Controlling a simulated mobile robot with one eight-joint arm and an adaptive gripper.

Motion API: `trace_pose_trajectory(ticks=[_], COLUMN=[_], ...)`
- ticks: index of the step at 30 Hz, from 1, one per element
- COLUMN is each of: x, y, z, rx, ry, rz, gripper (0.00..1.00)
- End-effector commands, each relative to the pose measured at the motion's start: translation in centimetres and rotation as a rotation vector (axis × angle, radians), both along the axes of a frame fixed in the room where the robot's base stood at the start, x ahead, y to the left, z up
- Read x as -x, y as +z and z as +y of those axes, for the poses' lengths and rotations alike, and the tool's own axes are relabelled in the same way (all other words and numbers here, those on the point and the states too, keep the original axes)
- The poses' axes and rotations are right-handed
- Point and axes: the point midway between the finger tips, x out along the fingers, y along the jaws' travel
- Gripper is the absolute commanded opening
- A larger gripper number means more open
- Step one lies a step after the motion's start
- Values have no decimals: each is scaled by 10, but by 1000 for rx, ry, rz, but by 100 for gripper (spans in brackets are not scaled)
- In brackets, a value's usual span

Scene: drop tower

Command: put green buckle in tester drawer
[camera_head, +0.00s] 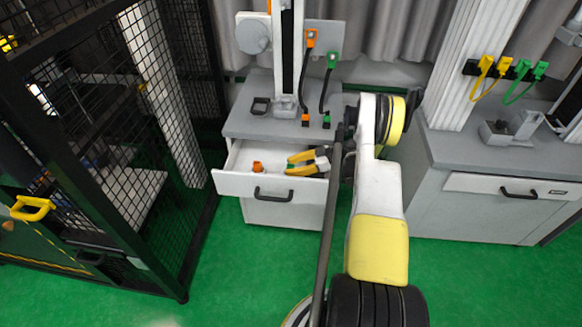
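The tester drawer (232,187) is pulled out of the grey cabinet under the drop tower (290,50). My gripper (289,166), with yellow and black fingers, reaches in from the right over the drawer's right part. Its fingertips are a little apart, and a small greenish bit shows between them. It is too small to tell whether this is the green buckle and whether it is gripped. An orange buckle (257,167) lies inside the drawer, left of my gripper. The fingers and arm hide part of the drawer's right side.
An orange block (305,120) and a green block (326,121) sit on the cabinet top below orange and green cabled handles. A second cabinet (470,195) with a shut drawer stands right. A black mesh cage (120,150) stands left. Green floor is clear in front.

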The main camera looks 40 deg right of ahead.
Motion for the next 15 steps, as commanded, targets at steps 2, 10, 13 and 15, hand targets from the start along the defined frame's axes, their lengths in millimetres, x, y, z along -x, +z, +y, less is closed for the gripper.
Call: trace_pose_trajectory(ticks=[2, 10, 13, 15], x=[0, 10, 25, 36], y=[0, 12, 22, 30], z=[0, -10, -22, -32], rx=[0, 0, 0, 0], ry=[0, -3, -4, -4], rz=[0, 0, 0, 0], gripper=[36, 36, 36, 36])
